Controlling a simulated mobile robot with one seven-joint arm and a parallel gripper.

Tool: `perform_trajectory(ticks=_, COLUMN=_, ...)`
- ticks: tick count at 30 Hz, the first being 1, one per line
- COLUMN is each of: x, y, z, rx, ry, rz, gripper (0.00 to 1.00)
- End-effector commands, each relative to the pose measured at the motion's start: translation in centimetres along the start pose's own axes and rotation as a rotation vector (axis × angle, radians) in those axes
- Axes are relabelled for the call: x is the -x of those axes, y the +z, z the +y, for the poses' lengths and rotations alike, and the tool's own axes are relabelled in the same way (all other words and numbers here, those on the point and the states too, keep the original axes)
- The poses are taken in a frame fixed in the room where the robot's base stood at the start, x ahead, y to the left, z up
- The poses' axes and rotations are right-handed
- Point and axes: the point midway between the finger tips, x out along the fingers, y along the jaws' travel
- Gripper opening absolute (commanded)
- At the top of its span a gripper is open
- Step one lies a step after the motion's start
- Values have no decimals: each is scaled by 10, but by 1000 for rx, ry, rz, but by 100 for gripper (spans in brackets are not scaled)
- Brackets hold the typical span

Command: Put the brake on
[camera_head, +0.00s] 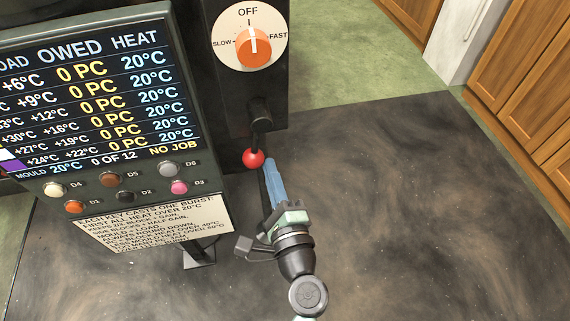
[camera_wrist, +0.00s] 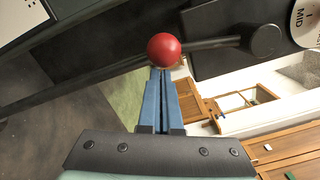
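A lever with a red ball knob (camera_head: 253,159) sticks out from a dark pivot (camera_head: 260,112) on the black panel below the dial. The knob also shows in the wrist view (camera_wrist: 164,50), with its dark rod running right to the pivot (camera_wrist: 264,41). No brake label is readable on it. My gripper (camera_head: 270,162) has blue fingers that lie close together, shut with nothing between them. In the wrist view its fingertips (camera_wrist: 162,72) end right at the knob's lower edge; I cannot tell whether they touch it.
An orange dial (camera_head: 253,47) above the lever points to OFF, between SLOW and FAST. A display panel (camera_head: 90,90) reading NO JOB, with several coloured keys and an instruction plate (camera_head: 155,222), stands close left of my gripper. The dark floor (camera_head: 430,220) at right is clear.

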Motion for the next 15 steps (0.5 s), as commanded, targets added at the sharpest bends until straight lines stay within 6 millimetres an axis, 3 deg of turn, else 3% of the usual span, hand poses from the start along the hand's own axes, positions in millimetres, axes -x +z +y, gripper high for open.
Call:
perform_trajectory(ticks=6, x=-1, y=18, z=7, rx=-129, ry=-3, rz=-7, gripper=0)
perform_trajectory(ticks=15, x=-2, y=27, z=9, rx=-212, ry=-10, rz=-7, gripper=0)
